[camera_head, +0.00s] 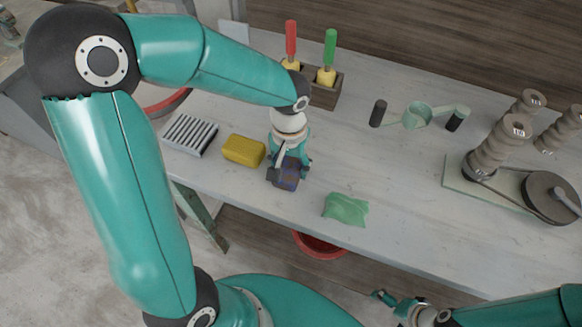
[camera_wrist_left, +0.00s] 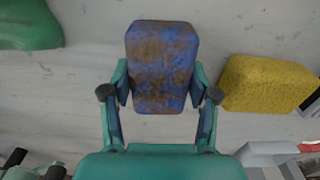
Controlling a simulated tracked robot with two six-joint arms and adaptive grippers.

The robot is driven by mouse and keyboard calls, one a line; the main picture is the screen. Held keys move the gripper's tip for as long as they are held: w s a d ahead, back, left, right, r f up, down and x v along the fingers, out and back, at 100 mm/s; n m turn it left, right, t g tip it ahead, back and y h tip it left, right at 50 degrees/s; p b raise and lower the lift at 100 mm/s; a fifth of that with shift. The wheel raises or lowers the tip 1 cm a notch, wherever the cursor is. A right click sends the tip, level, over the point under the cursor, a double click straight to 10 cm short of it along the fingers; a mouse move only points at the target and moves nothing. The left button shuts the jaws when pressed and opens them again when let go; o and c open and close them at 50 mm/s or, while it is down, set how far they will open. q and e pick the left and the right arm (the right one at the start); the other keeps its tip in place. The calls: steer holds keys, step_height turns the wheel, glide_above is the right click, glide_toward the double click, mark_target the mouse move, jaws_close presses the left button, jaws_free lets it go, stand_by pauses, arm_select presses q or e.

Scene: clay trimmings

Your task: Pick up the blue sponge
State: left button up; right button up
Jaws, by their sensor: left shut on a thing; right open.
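The blue sponge (camera_head: 289,178) is a small block with brown stains, near the front edge of the table. My left gripper (camera_head: 287,166) is over it from above and shut on its sides. In the left wrist view the blue sponge (camera_wrist_left: 162,65) sits between the two fingers of my left gripper (camera_wrist_left: 161,88), with its far part sticking out past them. I cannot tell whether the sponge touches the table. My right gripper (camera_head: 405,306) is open and empty at the bottom of the head view, off the front of the table.
A yellow sponge (camera_head: 243,151) lies just left of the blue one, a green cloth (camera_head: 345,209) to its right. A ribbed rack (camera_head: 190,135) is farther left. A wooden holder (camera_head: 322,90) with red- and green-handled tools stands behind. The table's middle is clear.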

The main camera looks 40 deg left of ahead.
mark_target(289, 164)
arm_select(q)
steer(key=shift+r, duration=0.1)
step_height(289, 164, up, 20)
steer(key=p, duration=0.1)
stand_by(0.5)
steer(key=shift+o, duration=1.2)
steer(key=c, duration=0.3)
steer(key=shift+c, duration=0.2)
